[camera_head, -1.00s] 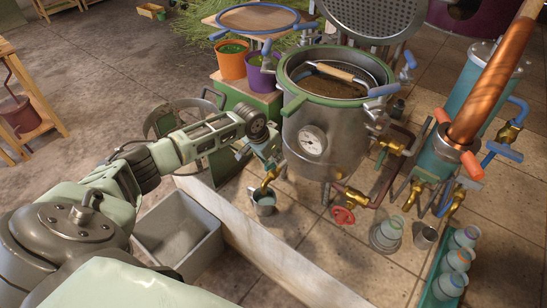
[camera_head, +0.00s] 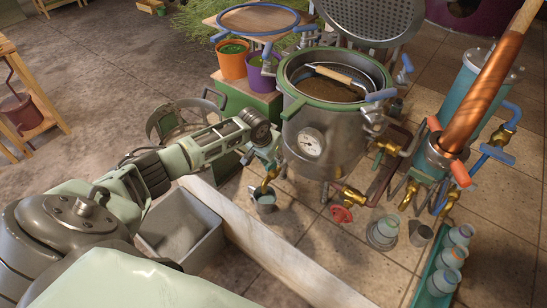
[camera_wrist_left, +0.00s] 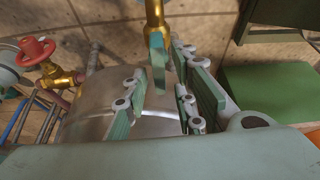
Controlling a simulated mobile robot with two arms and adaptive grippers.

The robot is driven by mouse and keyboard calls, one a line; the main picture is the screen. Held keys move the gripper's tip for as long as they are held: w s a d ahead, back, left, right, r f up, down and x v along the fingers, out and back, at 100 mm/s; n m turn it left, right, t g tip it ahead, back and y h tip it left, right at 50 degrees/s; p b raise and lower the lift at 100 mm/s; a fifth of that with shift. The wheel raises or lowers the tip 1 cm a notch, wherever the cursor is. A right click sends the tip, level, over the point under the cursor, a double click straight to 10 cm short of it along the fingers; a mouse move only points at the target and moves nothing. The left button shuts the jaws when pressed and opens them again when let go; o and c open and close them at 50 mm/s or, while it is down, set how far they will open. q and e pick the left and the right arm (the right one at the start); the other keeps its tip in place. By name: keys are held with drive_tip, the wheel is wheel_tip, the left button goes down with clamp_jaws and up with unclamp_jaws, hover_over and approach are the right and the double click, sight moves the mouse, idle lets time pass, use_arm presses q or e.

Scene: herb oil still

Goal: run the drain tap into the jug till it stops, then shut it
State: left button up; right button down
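The steel still pot (camera_head: 322,150) stands on legs, with a round gauge on its front. A brass drain tap (camera_head: 262,189) sticks out low at its left. A small grey metal jug (camera_head: 265,204) stands on the floor under the tap's spout; its content cannot be made out. My left gripper (camera_head: 268,153) is just above the tap. In the left wrist view the tap's teal lever (camera_wrist_left: 158,68) hangs from the brass body, between my left gripper's (camera_wrist_left: 160,98) spread green-padded fingers, with gaps visible. No running stream can be made out. My right gripper is not in view.
A red-wheeled brass valve (camera_head: 342,213) sits right of the jug. A low pale curb (camera_head: 262,245) and a grey trough (camera_head: 185,232) lie in front. A green rack (camera_head: 432,273) of bottles stands at right. A copper pipe (camera_head: 487,90) slants at upper right.

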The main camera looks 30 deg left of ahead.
use_arm(q)
drive_tip(key=shift+r, duration=0.1)
drive_tip(key=shift+s+r, duration=0.1)
drive_tip(key=shift+r, duration=0.1)
drive_tip(key=v, duration=1.1)
drive_tip(key=shift+r, duration=0.15)
drive_tip(key=shift+s, duration=0.15)
